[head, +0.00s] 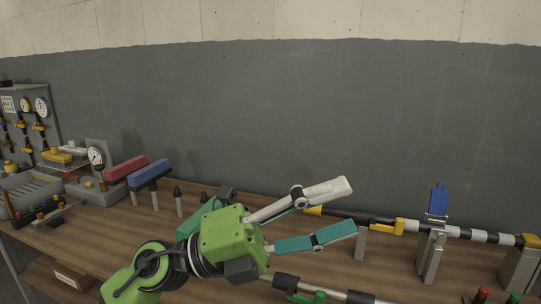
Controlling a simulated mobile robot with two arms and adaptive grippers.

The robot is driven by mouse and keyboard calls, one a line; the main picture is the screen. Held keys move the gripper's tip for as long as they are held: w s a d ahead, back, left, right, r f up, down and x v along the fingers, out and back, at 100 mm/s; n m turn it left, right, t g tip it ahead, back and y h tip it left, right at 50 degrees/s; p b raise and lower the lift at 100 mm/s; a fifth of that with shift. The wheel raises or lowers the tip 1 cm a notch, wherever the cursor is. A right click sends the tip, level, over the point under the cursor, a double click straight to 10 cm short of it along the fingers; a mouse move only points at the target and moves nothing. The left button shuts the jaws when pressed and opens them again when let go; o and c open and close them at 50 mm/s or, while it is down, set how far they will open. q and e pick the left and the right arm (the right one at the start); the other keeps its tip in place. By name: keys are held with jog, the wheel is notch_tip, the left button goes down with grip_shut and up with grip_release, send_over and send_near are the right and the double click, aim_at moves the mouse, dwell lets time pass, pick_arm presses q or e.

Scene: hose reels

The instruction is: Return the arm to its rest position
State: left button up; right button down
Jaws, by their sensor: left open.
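My left arm reaches in from the bottom left over the wooden workbench. Its green left gripper (347,209) points right, with its two fingers spread apart and nothing between them. The fingers are above the bench, in front of the grey wall. My right gripper does not show in the head view.
A black pipe with yellow and white bands (345,214) runs on metal stands at the right, behind the fingers. A blue tag (438,200) stands over it. Another pipe (339,293) lies in front. Red and blue blocks (149,173) and gauge equipment (96,157) stand left.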

pick_arm(q)
jog(key=w+a+f+n+t+y, duration=0.3)
jog(key=w+a+n+t+y, duration=0.3)
jog(key=n+t, duration=0.5)
jog(key=w+a+f+n+t+y, duration=0.2)
jog(key=w+a+n+t+y, duration=0.3)
jog(key=a+n+t, duration=0.6)
jog(key=a+f+n+g+y, duration=0.4)
jog(key=f+n+y, duration=0.15)
jog(key=f, duration=0.55)
jog(key=a+f+n+g+y, duration=0.4)
jog(key=f+n, duration=0.3)
jog(key=f, duration=0.4)
jog(key=s+a+f+n+g+y, duration=0.25)
jog(key=s+f+g, duration=0.35)
jog(key=s+f, duration=0.75)
jog(key=s+a+f+g+h, duration=0.1)
jog(key=s+f+g, duration=0.5)
jog(key=s+f, duration=0.6)
jog(key=s+f+g, duration=0.1)
jog(key=s+f, duration=0.1)
jog(key=f, duration=1)
jog(key=s+f, duration=0.2)
jog(key=f, duration=1)
jog(key=s+a+f+g, duration=0.1)
jog(key=s+a+f, duration=0.2)
jog(key=s+f, duration=1.3)
jog(key=shift+s+a, duration=0.15)
jog(key=shift+s, duration=0.25)
jog(key=shift+f, duration=0.1)
